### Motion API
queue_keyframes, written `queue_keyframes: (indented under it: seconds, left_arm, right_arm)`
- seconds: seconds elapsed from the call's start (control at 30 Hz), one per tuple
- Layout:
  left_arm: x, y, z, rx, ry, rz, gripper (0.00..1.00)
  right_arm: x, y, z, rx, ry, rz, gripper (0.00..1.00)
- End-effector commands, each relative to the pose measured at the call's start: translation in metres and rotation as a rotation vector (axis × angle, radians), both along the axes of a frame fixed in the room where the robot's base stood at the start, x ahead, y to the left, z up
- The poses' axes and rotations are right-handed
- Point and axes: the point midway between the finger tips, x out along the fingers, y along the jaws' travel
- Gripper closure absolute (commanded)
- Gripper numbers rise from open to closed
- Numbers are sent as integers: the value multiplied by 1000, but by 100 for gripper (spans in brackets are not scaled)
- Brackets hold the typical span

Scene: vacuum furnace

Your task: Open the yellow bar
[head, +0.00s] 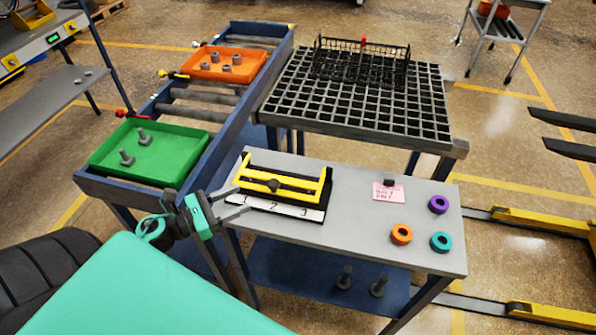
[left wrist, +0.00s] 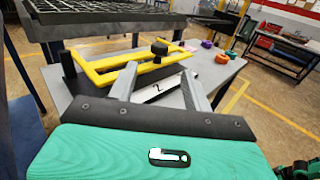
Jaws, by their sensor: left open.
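The yellow bar (head: 284,182) is a flat yellow frame with a dark round knob (head: 272,185) on it, on a black base with a white numbered strip (head: 275,206). It sits at the left end of the grey table. My left gripper (head: 240,202) is open and empty, at the front left of the base, fingers pointing toward it. In the left wrist view the yellow bar (left wrist: 128,66) and the knob (left wrist: 159,47) lie just beyond the two spread fingers (left wrist: 158,88). I cannot tell whether the fingers touch the base. My right gripper is not in clear view.
The grey table (head: 350,235) also holds a pink note (head: 388,192) and purple, orange and teal rings (head: 401,234). A roller rack with a green tray (head: 150,152) and orange tray (head: 225,64) stands left. A black grid table (head: 355,105) stands behind.

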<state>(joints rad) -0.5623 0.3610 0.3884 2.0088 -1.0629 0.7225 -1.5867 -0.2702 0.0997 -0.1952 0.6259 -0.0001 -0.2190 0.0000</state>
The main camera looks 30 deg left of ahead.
Motion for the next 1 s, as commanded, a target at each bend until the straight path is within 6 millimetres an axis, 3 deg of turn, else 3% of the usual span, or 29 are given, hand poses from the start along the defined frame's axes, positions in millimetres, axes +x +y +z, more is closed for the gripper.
queue_keyframes:
  seconds: [0.1, 0.33, 0.47, 0.7, 1.0]
  left_arm:
    - [10, -5, 3, -2, -1, 0, 50]
    - [45, -27, 5, -2, -2, 0, 50]
    - [65, -39, 5, -4, -1, 0, 50]
    - [98, -60, 3, -5, 0, 1, 50]
    - [115, -70, 0, -3, 1, 1, 50]
  right_arm:
    - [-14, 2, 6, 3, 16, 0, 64]
    - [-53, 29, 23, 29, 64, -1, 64]
    - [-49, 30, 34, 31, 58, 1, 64]
    - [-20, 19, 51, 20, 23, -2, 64]
    - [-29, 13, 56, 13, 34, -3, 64]
